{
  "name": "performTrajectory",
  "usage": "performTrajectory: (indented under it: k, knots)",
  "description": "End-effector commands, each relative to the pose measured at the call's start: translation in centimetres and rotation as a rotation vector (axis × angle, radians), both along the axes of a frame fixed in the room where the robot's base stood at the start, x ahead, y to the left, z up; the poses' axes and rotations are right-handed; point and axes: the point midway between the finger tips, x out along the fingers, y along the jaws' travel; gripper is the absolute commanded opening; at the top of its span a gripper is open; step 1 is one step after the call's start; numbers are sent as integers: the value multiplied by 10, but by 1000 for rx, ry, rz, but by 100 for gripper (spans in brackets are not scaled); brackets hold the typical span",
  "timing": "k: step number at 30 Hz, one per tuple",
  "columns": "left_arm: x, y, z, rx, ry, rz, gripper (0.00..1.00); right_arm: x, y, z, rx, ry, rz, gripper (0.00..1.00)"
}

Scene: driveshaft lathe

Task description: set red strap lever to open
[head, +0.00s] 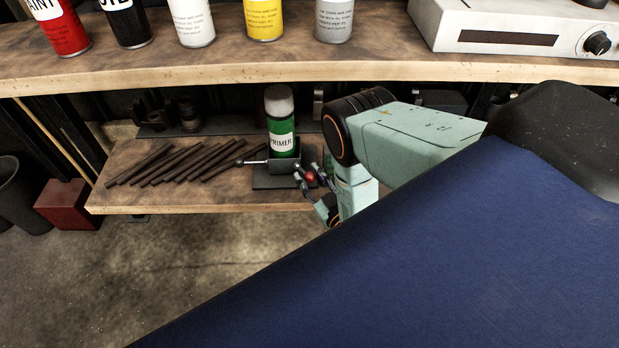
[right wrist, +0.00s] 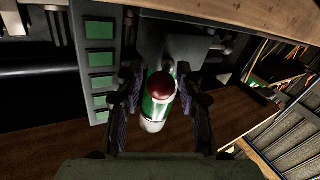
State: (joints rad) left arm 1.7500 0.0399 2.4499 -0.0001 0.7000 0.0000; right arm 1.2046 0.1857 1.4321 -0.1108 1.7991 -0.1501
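The red ball knob of the strap lever (head: 311,177) shows at the right side of a grey holder (head: 285,164) on the lower wooden shelf. A green primer can (head: 281,125) with a pale cap stands upright in this holder. In the right wrist view the red knob (right wrist: 161,85) appears in front of the green can (right wrist: 155,108). My right gripper (right wrist: 160,112) has its fingers apart, one on each side of the knob, with visible gaps. In the head view the right gripper (head: 318,184) is small and partly hidden by the arm. My left gripper is not in view.
Several dark rods (head: 165,165) lie on the lower shelf (head: 120,198) left of the holder. A metal rod with a ball end (head: 250,162) sticks out left from the holder. The upper bench (head: 200,75) overhangs the shelf and carries several cans and a white device (head: 515,30).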

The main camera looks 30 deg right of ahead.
Motion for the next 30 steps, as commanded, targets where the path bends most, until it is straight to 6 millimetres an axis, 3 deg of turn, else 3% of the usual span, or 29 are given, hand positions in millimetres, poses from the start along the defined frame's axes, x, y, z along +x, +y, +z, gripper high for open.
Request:
performTrajectory:
  k: [8, 21, 30]
  knots:
    - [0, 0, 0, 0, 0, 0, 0, 2, 1, 0, 0, 0, 2, 37]
    - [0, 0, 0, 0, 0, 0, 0, 2, 1, 0, 0, 0, 2, 0]
    - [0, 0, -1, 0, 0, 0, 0, 2, 4, 0, 1, 1, -19, 0]
